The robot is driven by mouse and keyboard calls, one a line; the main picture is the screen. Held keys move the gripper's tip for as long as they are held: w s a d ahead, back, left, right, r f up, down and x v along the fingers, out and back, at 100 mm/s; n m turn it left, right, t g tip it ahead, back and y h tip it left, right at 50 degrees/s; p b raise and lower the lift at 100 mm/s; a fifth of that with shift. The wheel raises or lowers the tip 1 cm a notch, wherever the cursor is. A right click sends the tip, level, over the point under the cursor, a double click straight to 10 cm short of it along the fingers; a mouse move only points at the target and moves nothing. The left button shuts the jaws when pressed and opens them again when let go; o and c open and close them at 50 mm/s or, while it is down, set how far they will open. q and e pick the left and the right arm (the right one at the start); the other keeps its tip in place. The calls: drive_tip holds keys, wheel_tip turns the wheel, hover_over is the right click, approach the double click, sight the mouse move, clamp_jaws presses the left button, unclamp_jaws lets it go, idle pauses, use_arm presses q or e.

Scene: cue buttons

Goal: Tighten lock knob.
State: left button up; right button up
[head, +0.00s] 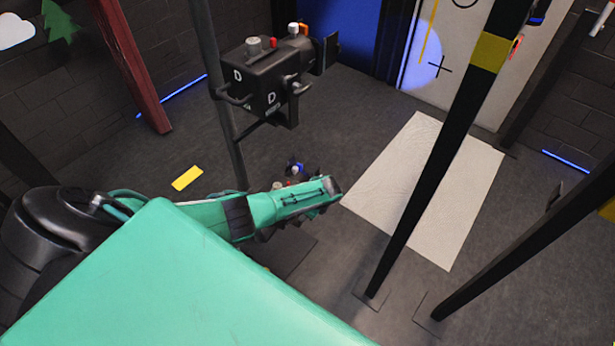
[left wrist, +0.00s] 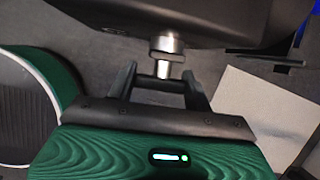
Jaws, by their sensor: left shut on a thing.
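In the left wrist view a silver metal knob (left wrist: 166,44) sticks out from under a dark body (left wrist: 190,18). The two dark fingers of my left gripper (left wrist: 161,78) stand on either side of the knob and are shut on it. I take this to be the lock knob; no label on it can be read. In the head view my left arm reaches in from the left and ends at the middle, and its fingers and the held knob cannot be made out there. My right gripper is in neither view.
A black box (head: 265,95) marked D, with knobs and buttons, stands on a pole at upper left. A small button cluster (head: 294,168) shows just behind my left arm. Black posts (head: 430,170) stand at right. A pale mat (head: 425,160) lies on the floor.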

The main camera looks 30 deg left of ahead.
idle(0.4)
use_arm(q)
drive_tip(key=o, duration=1)
drive_tip(key=v, duration=0.7)
drive_tip(key=p+v, duration=0.1)
drive_tip(key=v, duration=0.5)
drive_tip(key=shift+w+d+r, duration=0.2)
drive_tip(key=shift+w+r, duration=0.05)
drive_tip(key=shift+r, duration=0.05)
